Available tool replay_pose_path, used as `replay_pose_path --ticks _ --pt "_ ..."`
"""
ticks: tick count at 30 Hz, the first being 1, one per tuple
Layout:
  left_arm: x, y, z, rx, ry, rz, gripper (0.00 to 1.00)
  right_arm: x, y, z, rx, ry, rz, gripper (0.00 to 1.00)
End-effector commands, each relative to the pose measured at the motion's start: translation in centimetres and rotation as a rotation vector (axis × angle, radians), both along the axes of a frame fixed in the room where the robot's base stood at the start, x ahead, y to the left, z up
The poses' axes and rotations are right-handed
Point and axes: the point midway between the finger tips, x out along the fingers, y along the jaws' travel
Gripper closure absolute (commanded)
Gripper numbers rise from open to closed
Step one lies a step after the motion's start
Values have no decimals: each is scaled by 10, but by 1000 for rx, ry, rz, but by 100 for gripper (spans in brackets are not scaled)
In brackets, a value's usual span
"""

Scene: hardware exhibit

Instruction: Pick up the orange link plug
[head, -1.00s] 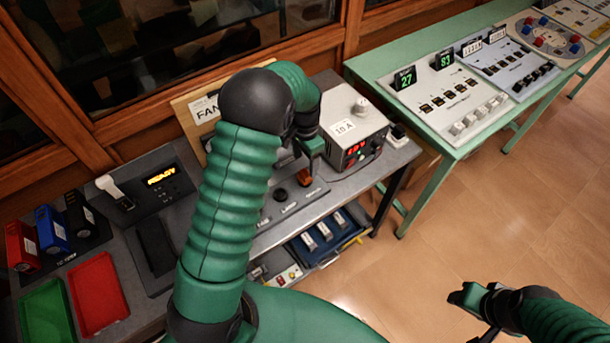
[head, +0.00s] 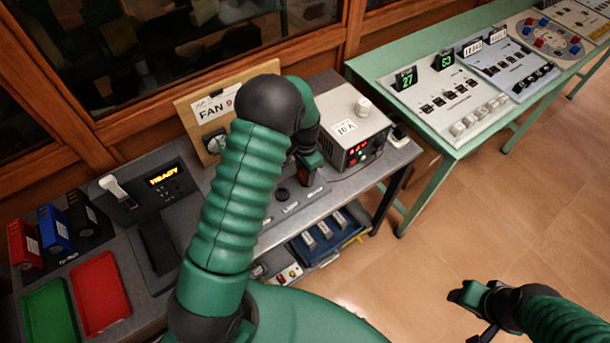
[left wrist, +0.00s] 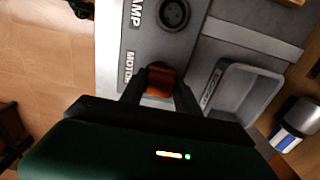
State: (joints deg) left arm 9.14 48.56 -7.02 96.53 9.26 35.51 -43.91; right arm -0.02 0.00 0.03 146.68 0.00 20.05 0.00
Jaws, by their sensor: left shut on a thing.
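The orange link plug (left wrist: 160,82) sits between the two dark fingers of my left gripper (left wrist: 158,76), beside the MOTOR label on the grey panel. The gripper is shut on it. I cannot tell whether the plug is still seated in its socket. In the head view my left gripper (head: 308,166) is low over the panel, and it hides the plug. An empty round socket (left wrist: 174,14) shows by the AMP lettering. My right gripper (head: 468,295) is over the floor at the lower right; its jaw opening is unclear.
A power supply box (head: 355,138) stands just right of the left gripper. A FAN board (head: 210,112) stands behind. A grey tray (left wrist: 245,100) is beside the panel in the wrist view. Red (head: 100,292) and green (head: 50,312) trays lie at left. A green table (head: 445,150) is at right.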

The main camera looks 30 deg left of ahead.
Motion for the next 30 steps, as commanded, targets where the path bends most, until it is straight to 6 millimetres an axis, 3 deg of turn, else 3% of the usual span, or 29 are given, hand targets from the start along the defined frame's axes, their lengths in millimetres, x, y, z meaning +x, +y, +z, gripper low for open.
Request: replay_pose_path --ticks 3,13,21,30 --pt "0 1 1 5 -2 1 100 0 0 0 0 0 -1 48" --pt "1 2 4 3 -3 1 100 0 0 -1 0 0 -1 48" --pt "1 2 34 3 -6 1 100 0 0 -7 0 0 0 48" --pt "-43 -52 41 1 -2 -5 100 0 0 -17 0 0 -1 48"
